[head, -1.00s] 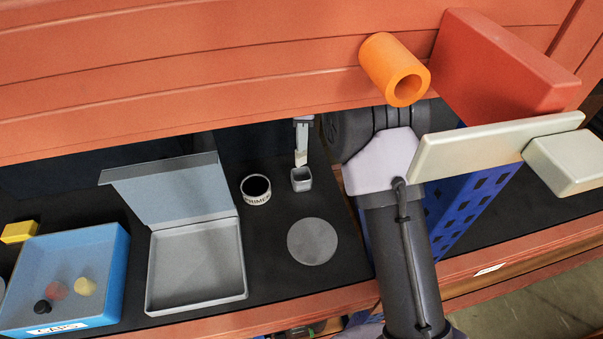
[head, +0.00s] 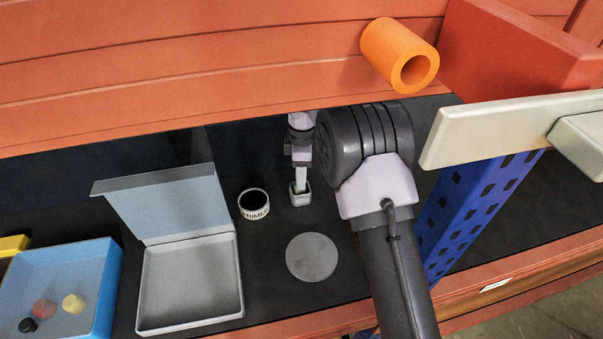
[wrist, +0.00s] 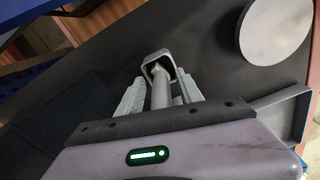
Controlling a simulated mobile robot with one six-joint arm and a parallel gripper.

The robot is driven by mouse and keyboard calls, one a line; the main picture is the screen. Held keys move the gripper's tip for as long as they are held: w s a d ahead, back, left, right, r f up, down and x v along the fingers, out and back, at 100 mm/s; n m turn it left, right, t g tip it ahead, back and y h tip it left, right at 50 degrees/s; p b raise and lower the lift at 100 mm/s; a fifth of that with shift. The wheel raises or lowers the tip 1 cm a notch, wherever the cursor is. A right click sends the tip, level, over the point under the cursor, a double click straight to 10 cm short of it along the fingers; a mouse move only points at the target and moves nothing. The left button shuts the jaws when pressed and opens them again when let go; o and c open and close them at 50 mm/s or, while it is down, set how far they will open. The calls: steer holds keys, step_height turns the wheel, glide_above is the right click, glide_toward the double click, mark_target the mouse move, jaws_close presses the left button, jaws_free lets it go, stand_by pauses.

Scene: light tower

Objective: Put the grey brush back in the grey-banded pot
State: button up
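The small square grey pot (head: 300,198) stands upright on the dark shelf, right of the round tin. It also shows in the wrist view (wrist: 153,59). The grey brush (wrist: 160,91) shows as a slim grey rod between my fingers, its far end inside the pot's mouth. My gripper (wrist: 159,77) is at the pot, one finger on each side of the rod. Gaps show between the fingers and the rod, so the gripper looks open. In the head view, my gripper (head: 300,178) is right above the pot. The brush's tip is hidden.
A round tin with a lettered white label (head: 254,204) stands left of the pot. A grey disc (head: 312,257) lies in front. An open grey box (head: 190,287) and a blue bin (head: 97,304) are further left. A blue perforated upright (head: 470,205) stands right. Orange boards (head: 200,75) overhang the shelf.

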step_height(320, 180, up, 8)
steer(key=shift+f+p, duration=0.1)
steer(key=shift+p, duration=0.95)
